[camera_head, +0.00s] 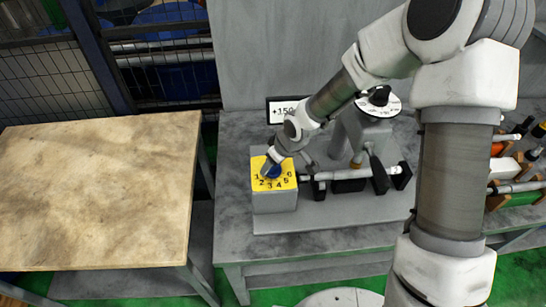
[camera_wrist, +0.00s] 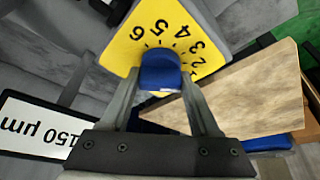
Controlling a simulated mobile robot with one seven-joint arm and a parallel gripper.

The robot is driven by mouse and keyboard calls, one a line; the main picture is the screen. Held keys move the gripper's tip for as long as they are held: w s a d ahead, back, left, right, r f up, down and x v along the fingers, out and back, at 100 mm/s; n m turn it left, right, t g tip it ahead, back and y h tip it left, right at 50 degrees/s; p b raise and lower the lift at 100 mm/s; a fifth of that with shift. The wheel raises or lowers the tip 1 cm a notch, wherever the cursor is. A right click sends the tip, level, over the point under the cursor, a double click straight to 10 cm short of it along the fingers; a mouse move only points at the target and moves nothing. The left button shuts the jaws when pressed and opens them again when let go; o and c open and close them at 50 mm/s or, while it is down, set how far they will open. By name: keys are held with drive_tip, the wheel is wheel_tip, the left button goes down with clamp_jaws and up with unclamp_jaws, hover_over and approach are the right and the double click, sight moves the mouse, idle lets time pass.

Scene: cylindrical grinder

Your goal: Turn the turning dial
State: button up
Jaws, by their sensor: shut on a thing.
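The turning dial is a blue knob (camera_head: 271,170) on a yellow plate (camera_head: 290,183) numbered from 1 to 6. The plate tops a grey box (camera_head: 275,203) at the left end of the grinder. In the wrist view the blue knob (camera_wrist: 160,72) sits between the fingers of my gripper (camera_wrist: 160,92), which is shut on it. The yellow plate (camera_wrist: 204,65) shows around the knob there, with the numbers upside down. In the head view my gripper (camera_head: 273,163) reaches down onto the knob and hides part of it.
A display (camera_head: 285,109) reading about 150 µm stands behind the dial. The grinder (camera_head: 365,125) with a black-knobbed white scale (camera_head: 379,100) is to the right. A wooden table (camera_head: 95,190) is at the left, and a rack of tools (camera_head: 515,165) at the far right.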

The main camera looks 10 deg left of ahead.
drive_tip(key=shift+n+p, duration=0.45)
drive_tip(key=shift+n, duration=0.05)
drive_tip(key=shift+g, duration=0.3)
drive_tip(key=o, duration=1.3)
drive_tip(key=shift+r, duration=0.1)
drive_tip(key=p+v, duration=0.1)
drive_tip(key=v, duration=0.4)
drive_tip(key=p+v, duration=0.1)
drive_tip(key=v, duration=0.5)
drive_tip(key=p+v, duration=0.1)
drive_tip(key=v, duration=0.5)
drive_tip(key=shift+s+d+p, duration=0.1)
drive_tip(key=shift+d+p, duration=0.2)
drive_tip(key=shift+p, duration=0.1)
drive_tip(key=shift+s, duration=0.1)
